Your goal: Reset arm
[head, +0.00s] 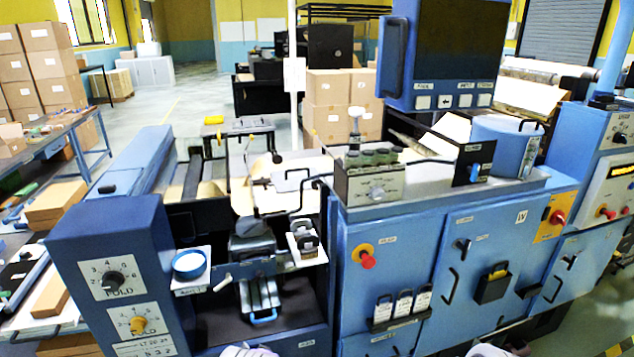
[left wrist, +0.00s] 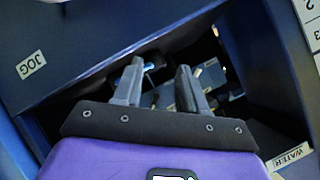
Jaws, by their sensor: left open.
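My left gripper (left wrist: 157,75) shows in the left wrist view, with its two grey fingers apart and nothing held between them. It points into a dark opening framed by blue panels. A "JOG" label (left wrist: 31,64) is on the panel to its left, and a "WATER" label (left wrist: 291,157) is at lower right. Small parts inside the opening, beyond the fingertips, are too dark to make out. In the head view I cannot make out either gripper; only pale rounded parts of mine show at the bottom edge. My right gripper is not in view.
A blue machine fills the head view. Its fold-dial box (head: 112,280) stands at left, and a recessed bay holds a small blue-handled tray (head: 262,300). A cabinet with a red button (head: 368,261) is to the right. A monitor (head: 445,55) hangs above. A workbench (head: 75,130) lies far left.

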